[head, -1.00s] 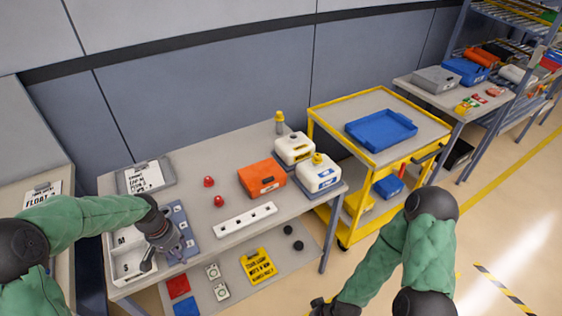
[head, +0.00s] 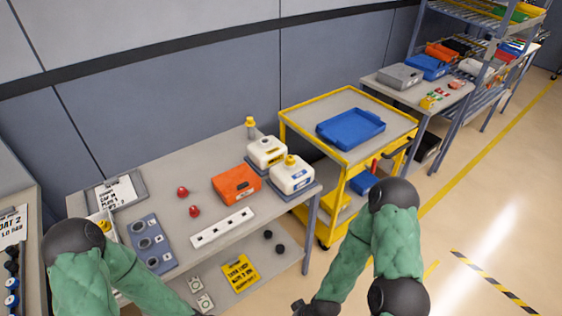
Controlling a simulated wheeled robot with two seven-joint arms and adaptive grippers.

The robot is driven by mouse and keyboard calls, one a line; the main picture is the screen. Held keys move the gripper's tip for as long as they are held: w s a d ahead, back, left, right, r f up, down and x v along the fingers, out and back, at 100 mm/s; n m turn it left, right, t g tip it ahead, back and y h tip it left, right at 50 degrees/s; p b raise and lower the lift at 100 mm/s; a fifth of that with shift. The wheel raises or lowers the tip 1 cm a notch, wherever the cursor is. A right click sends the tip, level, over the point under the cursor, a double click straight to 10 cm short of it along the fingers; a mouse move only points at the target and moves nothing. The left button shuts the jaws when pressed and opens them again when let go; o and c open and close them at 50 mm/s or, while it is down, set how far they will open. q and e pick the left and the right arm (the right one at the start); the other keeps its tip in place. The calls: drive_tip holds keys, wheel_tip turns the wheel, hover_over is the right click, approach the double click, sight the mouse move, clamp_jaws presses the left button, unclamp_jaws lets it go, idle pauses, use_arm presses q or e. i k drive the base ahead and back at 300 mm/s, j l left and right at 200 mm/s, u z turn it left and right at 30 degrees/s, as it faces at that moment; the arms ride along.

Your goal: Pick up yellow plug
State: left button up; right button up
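A small yellow piece (head: 104,226), which may be the yellow plug, shows in the white tray at the table's left end, partly hidden by my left arm. Other yellow caps top the white jug (head: 292,176) and the small bottle (head: 250,127) at the back. My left forearm crosses the front left of the table and runs down out of the picture, so my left gripper is not visible. Only a dark bit of my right gripper (head: 302,308) shows at the bottom edge, well in front of the table. Its fingers cannot be made out.
A blue-grey panel with round sockets (head: 152,243), two red knobs, an orange box (head: 236,184) and a white strip (head: 222,228) are on the table. A yellow cart (head: 306,107) with a blue tray stands to the right. The floor at right is clear.

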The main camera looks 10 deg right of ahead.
sight(290, 160)
drive_tip(key=l+u, duration=0.2)
drive_tip(key=u, duration=0.2)
drive_tip(key=i+l+u, duration=0.1)
drive_tip(key=l+u, duration=0.35)
drive_tip(key=u, duration=0.3)
drive_tip(key=l+u, duration=0.35)
drive_tip(key=i+j, duration=0.05)
drive_tip(key=j, duration=0.05)
